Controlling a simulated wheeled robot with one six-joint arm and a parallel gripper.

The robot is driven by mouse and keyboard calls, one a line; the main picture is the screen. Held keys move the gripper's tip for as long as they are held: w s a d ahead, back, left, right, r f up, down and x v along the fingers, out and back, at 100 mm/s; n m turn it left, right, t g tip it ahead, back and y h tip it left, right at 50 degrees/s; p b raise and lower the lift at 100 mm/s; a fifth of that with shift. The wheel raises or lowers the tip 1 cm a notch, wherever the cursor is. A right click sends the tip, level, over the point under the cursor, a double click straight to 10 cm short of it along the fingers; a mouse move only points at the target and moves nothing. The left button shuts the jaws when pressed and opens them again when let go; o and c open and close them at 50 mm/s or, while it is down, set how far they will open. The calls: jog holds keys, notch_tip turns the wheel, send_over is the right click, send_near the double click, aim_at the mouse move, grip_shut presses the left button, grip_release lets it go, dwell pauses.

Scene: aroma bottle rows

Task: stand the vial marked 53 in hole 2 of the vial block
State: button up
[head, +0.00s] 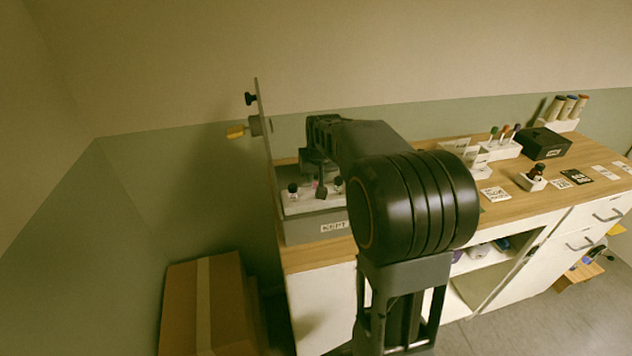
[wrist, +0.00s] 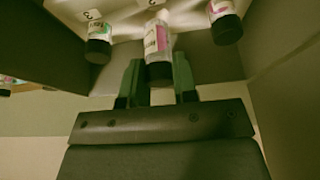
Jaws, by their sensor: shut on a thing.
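My gripper (wrist: 158,82) is shut on a vial (wrist: 158,44) with a dark cap and a pink-and-white label. The label's number is too blurred to read. In the head view my gripper (head: 319,188) reaches down into the grey box marked KEPT (head: 300,228), over the pale vial block (head: 296,207). Dark-capped vials stand on both sides of the held one: one with a green label (wrist: 98,40) and one with a pink label (wrist: 225,22) in the wrist view. Marks beside the holes show partly. Whether the held vial's base is seated in a hole is hidden.
The box walls stand close around my gripper. An upright panel (head: 262,140) with knobs rises at the box's left. Right along the wooden counter are a white rack with several droppers (head: 500,149), a black box (head: 545,144), a small brown bottle (head: 537,172) and flat cards.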

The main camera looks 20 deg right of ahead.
aim_at(317, 179)
notch_tip(317, 179, down, 2)
jog(key=shift+w+f, duration=0.1)
jog(key=shift+f, duration=0.15)
grip_shut()
jog(key=shift+s+f, duration=0.2)
jog(key=shift+f, duration=0.45)
jog(key=o, duration=0.5)
grip_release()
jog(key=shift+o, duration=0.9)
jog(key=shift+w, duration=0.2)
jog(key=shift+o, duration=1)
jog(key=shift+r, duration=0.15)
